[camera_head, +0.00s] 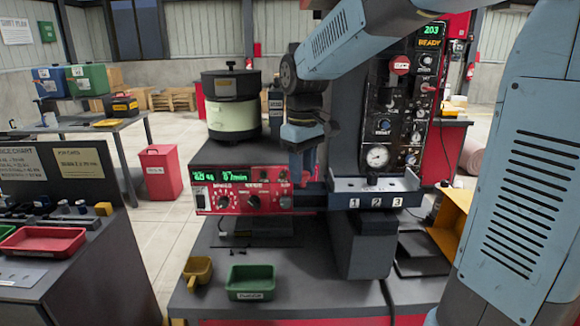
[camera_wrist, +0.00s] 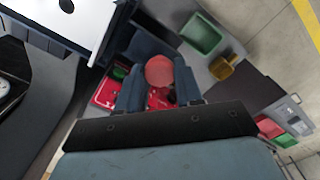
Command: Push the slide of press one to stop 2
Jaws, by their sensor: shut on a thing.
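Press one's dark blue front rail (camera_head: 410,199) carries stop labels 1, 2 and 3 from left to right, below a light grey plate (camera_head: 345,184). My gripper (camera_head: 309,172) points down at the left end of the rail, left of label 1. In the wrist view my two blue fingers (camera_wrist: 159,88) are shut on a round red knob (camera_wrist: 159,70). The knob appears to belong to the slide; the slide's body is mostly hidden by my gripper, and I cannot tell its exact position against the stops.
A red control unit (camera_head: 232,199) with a bowl feeder (camera_head: 232,118) on top stands close left of my gripper. The tall black press panel (camera_head: 396,110) rises behind the rail. A green tray (camera_head: 250,283) and a yellow scoop (camera_head: 197,270) lie on the bench below.

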